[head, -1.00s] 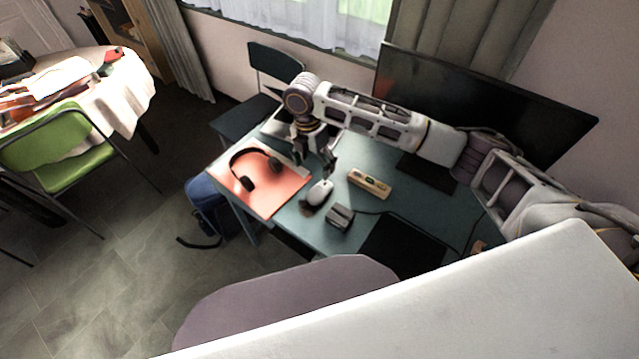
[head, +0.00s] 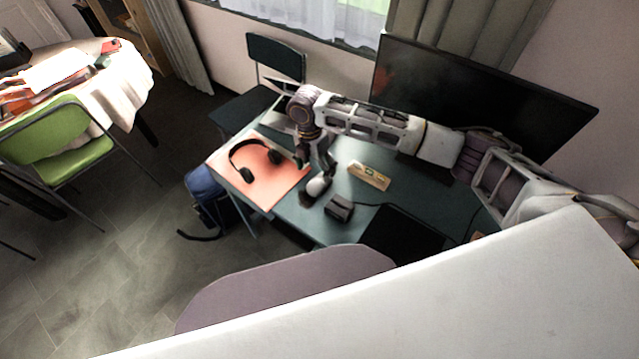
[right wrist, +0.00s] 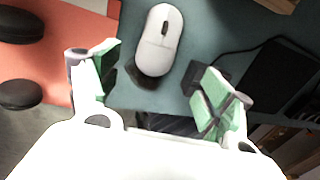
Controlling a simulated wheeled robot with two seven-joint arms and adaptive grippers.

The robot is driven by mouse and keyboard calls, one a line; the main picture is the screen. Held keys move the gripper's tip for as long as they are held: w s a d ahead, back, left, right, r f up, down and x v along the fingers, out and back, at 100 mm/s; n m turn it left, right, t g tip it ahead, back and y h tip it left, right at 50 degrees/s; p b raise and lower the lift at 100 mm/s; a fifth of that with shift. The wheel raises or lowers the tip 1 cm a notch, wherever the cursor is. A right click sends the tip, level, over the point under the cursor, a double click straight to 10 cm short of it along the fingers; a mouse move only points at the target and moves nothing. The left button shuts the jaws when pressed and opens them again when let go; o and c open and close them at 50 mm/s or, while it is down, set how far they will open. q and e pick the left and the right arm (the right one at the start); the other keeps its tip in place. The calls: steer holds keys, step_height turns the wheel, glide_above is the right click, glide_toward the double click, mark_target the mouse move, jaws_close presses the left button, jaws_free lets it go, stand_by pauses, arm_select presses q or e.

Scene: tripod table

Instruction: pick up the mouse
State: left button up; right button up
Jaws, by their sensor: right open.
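The white mouse (head: 317,187) lies on the dark teal desk (head: 290,215), just right of the orange mat. In the right wrist view the mouse (right wrist: 159,42) lies ahead of and between the two finger lines, with a dark patch at its near end. My right gripper (head: 315,172) is open and low beside the mouse, partly covering it in the head view. Its green-padded fingers (right wrist: 160,72) stand apart with nothing between the pads. Whether a finger touches the mouse cannot be told. My left gripper is not in view.
Black headphones (head: 244,170) lie on the orange mat (head: 272,196). A small dark box (head: 339,208) with a cable stands right of the mouse, close to one finger. A wooden block (head: 369,176), a black pad (head: 402,238) and a monitor (head: 480,105) are further right.

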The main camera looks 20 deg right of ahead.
mark_target(318, 183)
steer(key=shift+s+d+f, duration=0.1)
steer(key=shift+s+f, duration=0.05)
steer(key=shift+f, duration=1.35)
steer(key=shift+f, duration=0.15)
